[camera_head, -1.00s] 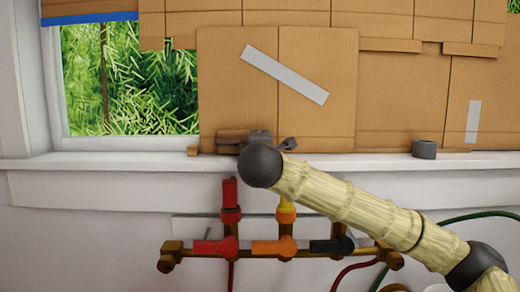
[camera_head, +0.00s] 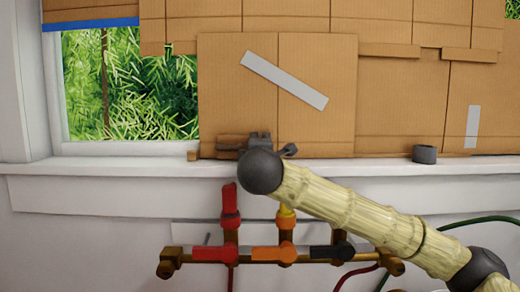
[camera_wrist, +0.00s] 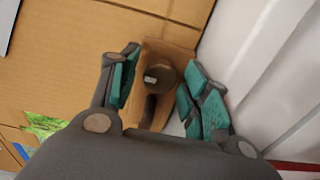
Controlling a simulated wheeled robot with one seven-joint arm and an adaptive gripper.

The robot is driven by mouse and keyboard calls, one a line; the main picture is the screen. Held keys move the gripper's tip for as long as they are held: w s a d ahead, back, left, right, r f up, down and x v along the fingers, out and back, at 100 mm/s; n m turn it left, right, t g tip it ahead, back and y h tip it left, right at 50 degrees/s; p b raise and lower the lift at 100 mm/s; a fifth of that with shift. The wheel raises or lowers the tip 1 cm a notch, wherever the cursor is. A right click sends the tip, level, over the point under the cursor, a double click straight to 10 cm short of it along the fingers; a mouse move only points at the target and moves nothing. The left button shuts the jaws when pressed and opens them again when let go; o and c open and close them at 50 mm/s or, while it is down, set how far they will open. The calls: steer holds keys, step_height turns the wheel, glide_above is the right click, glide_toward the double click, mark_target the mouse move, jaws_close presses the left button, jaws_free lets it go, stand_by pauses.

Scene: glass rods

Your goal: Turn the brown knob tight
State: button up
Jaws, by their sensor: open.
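A dark brown, round knob-like piece (camera_wrist: 160,78) with a small pale spot shows in the wrist view, set against a tan block (camera_wrist: 176,55). My gripper (camera_wrist: 161,60) is open, with one teal-padded finger on each side of this piece. I cannot tell whether either pad touches it. In the head view my gripper (camera_head: 262,144) is at the windowsill, in front of the cardboard. A brown piece (camera_head: 231,141) shows just left of it there, and my wrist hides part of that area.
Below the sill (camera_head: 110,166) is a brass manifold with a red (camera_head: 210,254), an orange (camera_head: 274,254) and a black handle (camera_head: 332,251). Cardboard (camera_head: 315,110) covers much of the window. A grey roll (camera_head: 425,154) sits on the sill at right.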

steer(key=s, duration=0.7)
steer(key=shift+s, duration=0.15)
